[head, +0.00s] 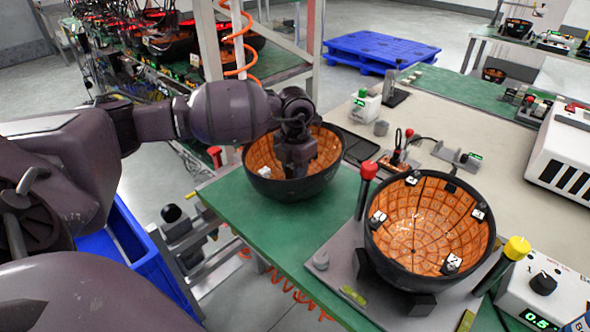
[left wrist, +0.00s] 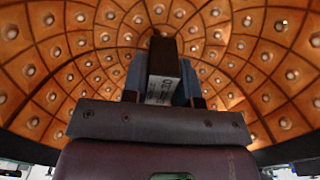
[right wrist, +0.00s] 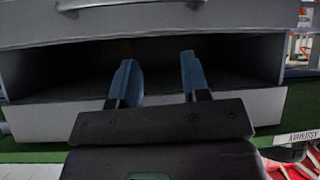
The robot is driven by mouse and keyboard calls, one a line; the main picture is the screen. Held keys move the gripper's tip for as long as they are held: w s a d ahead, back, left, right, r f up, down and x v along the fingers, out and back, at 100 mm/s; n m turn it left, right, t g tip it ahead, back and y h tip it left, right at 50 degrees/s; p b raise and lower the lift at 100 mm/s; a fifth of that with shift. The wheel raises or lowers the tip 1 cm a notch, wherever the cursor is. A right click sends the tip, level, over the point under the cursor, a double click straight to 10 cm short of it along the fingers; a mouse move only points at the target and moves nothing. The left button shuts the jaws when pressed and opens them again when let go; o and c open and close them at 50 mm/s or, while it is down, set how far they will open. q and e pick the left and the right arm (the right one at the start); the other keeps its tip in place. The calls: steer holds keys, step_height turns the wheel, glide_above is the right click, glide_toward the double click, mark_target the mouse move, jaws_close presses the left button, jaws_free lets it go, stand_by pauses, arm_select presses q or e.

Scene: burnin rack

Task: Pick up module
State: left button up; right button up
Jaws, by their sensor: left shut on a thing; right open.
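The module (head: 290,188) is a black bowl lined inside with orange tiles, at the near-left end of the green bench top. My left gripper (head: 297,165) reaches down inside it. In the left wrist view the blue fingers are shut on a dark upright block (left wrist: 165,58) with a white label, in the middle of the tiled bowl (left wrist: 80,72). I cannot tell whether the bowl touches the bench. My right gripper (right wrist: 157,75) is open and empty, facing a grey open-fronted compartment (right wrist: 240,105).
A second tiled bowl (head: 425,222) sits in a grey fixture (head: 345,262) with a red-topped post (head: 366,185) and a yellow-topped post (head: 515,250). A control box (head: 550,290) reads 0.5. A rack with red lights (head: 150,25) stands at the back left. A blue bin (head: 130,245) is below left.

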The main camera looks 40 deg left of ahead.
arm_select(q)
step_height(320, 180, up, 20)
steer(key=p, duration=0.2)
steer(key=shift+p, duration=0.4)
steer(key=shift+d, duration=0.1)
